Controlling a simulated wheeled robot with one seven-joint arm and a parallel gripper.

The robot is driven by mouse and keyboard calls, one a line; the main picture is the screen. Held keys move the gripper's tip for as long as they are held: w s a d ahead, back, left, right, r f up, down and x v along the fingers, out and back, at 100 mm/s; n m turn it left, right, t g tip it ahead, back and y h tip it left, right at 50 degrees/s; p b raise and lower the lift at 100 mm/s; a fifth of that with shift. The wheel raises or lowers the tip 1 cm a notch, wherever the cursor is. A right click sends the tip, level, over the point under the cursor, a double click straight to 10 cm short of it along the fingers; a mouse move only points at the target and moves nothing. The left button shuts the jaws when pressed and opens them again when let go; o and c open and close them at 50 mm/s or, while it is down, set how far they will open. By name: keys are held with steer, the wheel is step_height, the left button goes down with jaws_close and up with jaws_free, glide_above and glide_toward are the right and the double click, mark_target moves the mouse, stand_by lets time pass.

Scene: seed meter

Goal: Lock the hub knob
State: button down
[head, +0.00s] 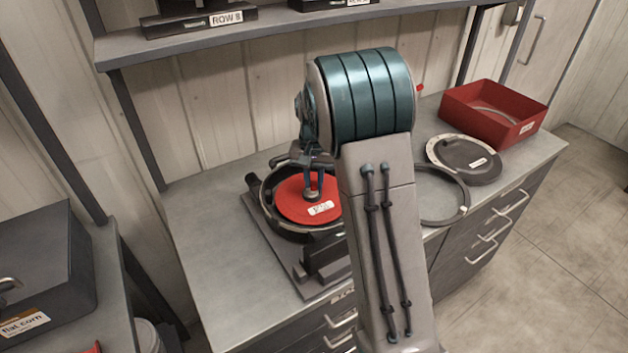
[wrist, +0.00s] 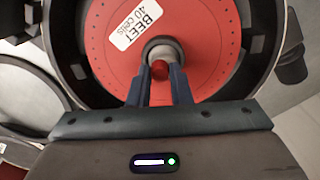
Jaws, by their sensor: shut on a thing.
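The seed meter (head: 265,196) sits on the grey bench with its round black housing open. A red seed disc (head: 290,206) lies inside the housing; its white label reads "BEET 40 cells" in the wrist view (wrist: 140,24). My gripper (head: 313,192) reaches down over the disc centre. In the wrist view its two blue fingers (wrist: 163,82) are shut on the hub knob, one on each side. The knob's locking position cannot be told.
A black ring (head: 466,198) and a round dark cover (head: 470,159) lie on the bench to the right. A red bin (head: 494,112) stands at the back right. A shelf (head: 270,32) hangs above, and a dark box (head: 45,268) stands at left.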

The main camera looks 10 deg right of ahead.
mark_target(314, 184)
steer(key=m, duration=0.5)
steer(key=shift+m, duration=0.3)
stand_by(0.4)
steer(key=c, duration=1.3)
jaws_free()
step_height(314, 184, up, 14)
steer(key=shift+f+b, duration=0.1)
steer(key=shift+b, duration=0.55)
